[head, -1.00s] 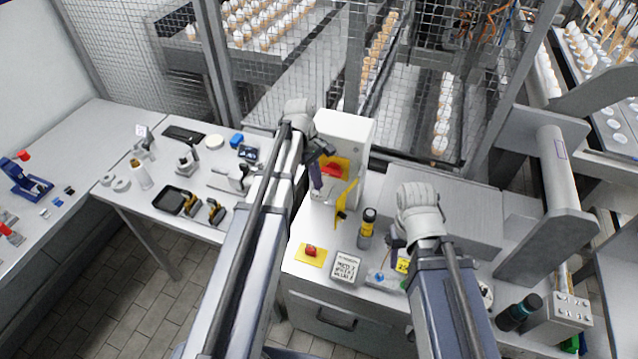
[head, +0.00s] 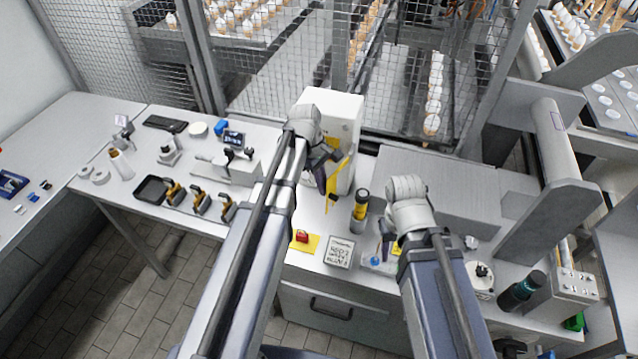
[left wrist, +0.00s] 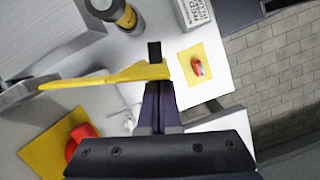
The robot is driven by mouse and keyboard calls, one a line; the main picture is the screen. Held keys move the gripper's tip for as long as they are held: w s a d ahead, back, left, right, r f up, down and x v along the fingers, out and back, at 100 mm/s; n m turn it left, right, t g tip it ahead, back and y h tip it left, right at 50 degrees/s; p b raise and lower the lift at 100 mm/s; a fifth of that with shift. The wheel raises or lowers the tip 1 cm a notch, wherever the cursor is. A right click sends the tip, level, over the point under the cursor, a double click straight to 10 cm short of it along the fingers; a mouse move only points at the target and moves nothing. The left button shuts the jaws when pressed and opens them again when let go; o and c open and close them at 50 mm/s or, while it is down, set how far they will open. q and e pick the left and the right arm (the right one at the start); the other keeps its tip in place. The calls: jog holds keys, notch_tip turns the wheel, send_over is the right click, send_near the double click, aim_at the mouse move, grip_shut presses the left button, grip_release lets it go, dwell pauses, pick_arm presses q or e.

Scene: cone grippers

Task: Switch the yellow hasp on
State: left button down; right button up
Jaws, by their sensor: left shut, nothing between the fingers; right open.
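The yellow hasp (head: 338,176) is a flat yellow strip on the side of the white box (head: 336,108). In the left wrist view, the hasp (left wrist: 105,79) runs from a grey mount at the left to my left gripper. My left gripper (head: 327,190) is shut and holds nothing. In the left wrist view, its fingers (left wrist: 158,98) meet the hasp's right end and are partly covered by it; I cannot tell whether they touch. A red knob (left wrist: 80,138) on a yellow plate shows at the lower left there. My right gripper (head: 388,245) is open above the bench.
A yellow-black cylinder (head: 360,206) stands right of the hasp. A red switch on a yellow plate (head: 303,240) and a printed sign block (head: 340,251) sit near the bench's front edge. Yellow-black tools and a black tray (head: 152,189) lie on the left table.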

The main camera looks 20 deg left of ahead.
aim_at(337, 197)
pick_arm(q)
jog(key=d+n, duration=0.1)
jog(key=s+d+n, duration=0.1)
jog(key=n, duration=0.1)
jog(key=shift+s+d+t, duration=0.15)
jog(key=shift+d+t, duration=0.2)
jog(key=shift+t, duration=0.05)
jog(key=shift+d+n, duration=0.4)
jog(key=shift+d, duration=0.45)
jog(key=a+r+p, duration=0.6)
jog(key=r+p, duration=0.3)
jog(key=shift+s+a+r+p, duration=0.2)
jog(key=shift+a+r+p, duration=0.1)
jog(key=shift+r+p, duration=0.05)
pick_arm(e)
notch_tip(337, 197, up, 10)
jog(key=a, duration=0.1)
jog(key=shift+f, duration=0.15)
